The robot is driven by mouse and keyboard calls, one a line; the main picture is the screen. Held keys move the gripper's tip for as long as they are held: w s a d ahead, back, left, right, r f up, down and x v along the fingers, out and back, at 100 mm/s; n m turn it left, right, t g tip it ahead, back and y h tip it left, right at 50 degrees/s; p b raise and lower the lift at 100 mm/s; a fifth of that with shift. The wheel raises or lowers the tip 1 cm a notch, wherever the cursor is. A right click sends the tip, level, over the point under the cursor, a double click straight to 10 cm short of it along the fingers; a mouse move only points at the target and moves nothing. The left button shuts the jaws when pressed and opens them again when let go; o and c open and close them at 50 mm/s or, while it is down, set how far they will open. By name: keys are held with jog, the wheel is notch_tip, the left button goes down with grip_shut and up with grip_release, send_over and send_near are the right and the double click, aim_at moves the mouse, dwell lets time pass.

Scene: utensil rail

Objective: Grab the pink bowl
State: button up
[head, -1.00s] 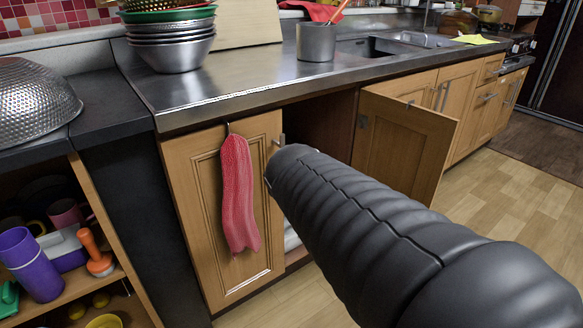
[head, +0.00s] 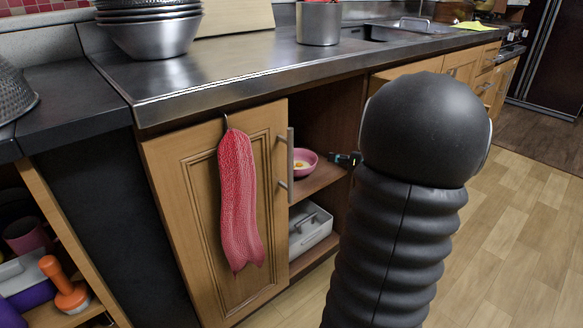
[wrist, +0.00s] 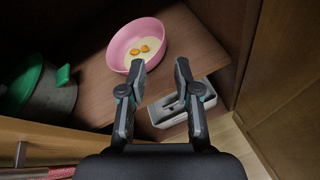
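The pink bowl (head: 304,162) sits on a wooden shelf inside the open lower cabinet, partly hidden by the cabinet door in the head view. In the wrist view the pink bowl (wrist: 120,46) is upright and holds a pale content with orange pieces. My gripper (wrist: 160,66) is open and empty, its fingers apart. It is just short of the bowl, which lies ahead and to the left of the fingertips. In the head view my gripper's tip (head: 346,159) shows just right of the bowl, and my arm hides the rest.
A green-lidded pot (wrist: 48,92) stands left of the bowl on the shelf. A grey-white caddy (head: 311,230) stands on the level below. The left cabinet door (head: 215,210) carries a red towel (head: 239,200). The counter (head: 230,75) overhangs the opening.

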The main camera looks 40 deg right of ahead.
jog(key=x, duration=0.6)
jog(key=shift+w+a+f, duration=0.1)
jog(key=shift+w+a, duration=0.1)
jog(key=shift+a, duration=0.05)
jog(key=shift+d+f+b+x, duration=0.15)
jog(key=shift+b+x, duration=0.05)
jog(key=shift+x, duration=1.4)
jog(key=shift+d+f+b+x, duration=0.1)
jog(key=shift+d+b+x, duration=0.1)
jog(key=shift+x, duration=1.4)
jog(key=shift+s, duration=0.2)
grip_shut()
